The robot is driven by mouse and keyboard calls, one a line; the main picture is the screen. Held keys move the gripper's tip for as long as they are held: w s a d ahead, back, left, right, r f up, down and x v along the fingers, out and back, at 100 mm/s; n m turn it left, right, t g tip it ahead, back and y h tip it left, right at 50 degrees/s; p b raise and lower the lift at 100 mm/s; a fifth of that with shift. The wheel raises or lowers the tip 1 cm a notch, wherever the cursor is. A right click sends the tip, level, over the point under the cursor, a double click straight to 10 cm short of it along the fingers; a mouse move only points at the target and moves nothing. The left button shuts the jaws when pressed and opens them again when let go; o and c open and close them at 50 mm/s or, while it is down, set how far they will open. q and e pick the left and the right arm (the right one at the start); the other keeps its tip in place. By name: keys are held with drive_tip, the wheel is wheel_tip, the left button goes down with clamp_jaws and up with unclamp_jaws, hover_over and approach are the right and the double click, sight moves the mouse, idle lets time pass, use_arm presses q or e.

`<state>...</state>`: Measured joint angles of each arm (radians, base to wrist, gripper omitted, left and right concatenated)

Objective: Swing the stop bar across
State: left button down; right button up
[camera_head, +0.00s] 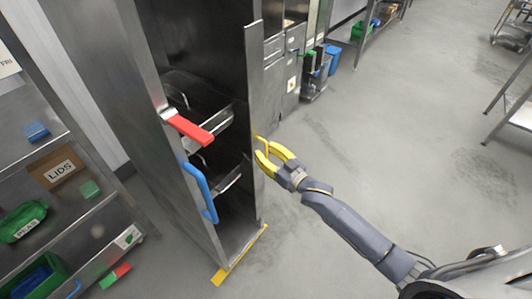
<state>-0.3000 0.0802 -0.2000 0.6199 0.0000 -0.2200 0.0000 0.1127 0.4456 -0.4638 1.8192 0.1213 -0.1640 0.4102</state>
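A red bar (190,128), which looks like the stop bar, is fixed by a metal bracket to the left post of a tall steel cabinet (180,60). It points right and toward me, partway over the open front. A blue handle (200,190) is on the same post below it. My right gripper (260,150), with yellow fingers, is beside the cabinet's right post, to the right of the red bar and apart from it. Its fingers are spread, with nothing seen between them. Whether it touches the post is unclear. My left gripper is not in view.
Inside the cabinet are metal rails (228,180). A yellow strip (238,256) lies on the floor at its foot. On the left is a shelf with a LIDS box (58,172) and a green PEAS container (22,222). The floor (400,130) to the right is clear.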

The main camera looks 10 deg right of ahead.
drive_tip(key=v, duration=1.2)
idle(0.5)
drive_tip(key=s+d+f+g+h, duration=0.2)
drive_tip(key=d+f, duration=0.2)
drive_tip(key=f, duration=0.7)
drive_tip(key=s+d+f+g+h, duration=0.15)
drive_tip(key=d+f, duration=0.35)
drive_tip(key=f, duration=0.6)
drive_tip(key=s+d+f+g+h, duration=0.1)
drive_tip(key=d+f+g+h, duration=0.2)
drive_tip(key=f, duration=0.7)
drive_tip(key=s+d+f+m+g+h, duration=0.15)
drive_tip(key=s+f+g, duration=0.35)
drive_tip(key=s+f, duration=2.05)
drive_tip(key=s+a+f+g, duration=0.1)
drive_tip(key=s+a, duration=0.3)
drive_tip(key=s, duration=0.4)
drive_tip(key=s+a+f+g, duration=0.2)
drive_tip(key=s+a, duration=0.2)
drive_tip(key=s, duration=0.5)
drive_tip(key=shift+s+a+f, duration=0.25)
drive_tip(key=shift+f, duration=0.05)
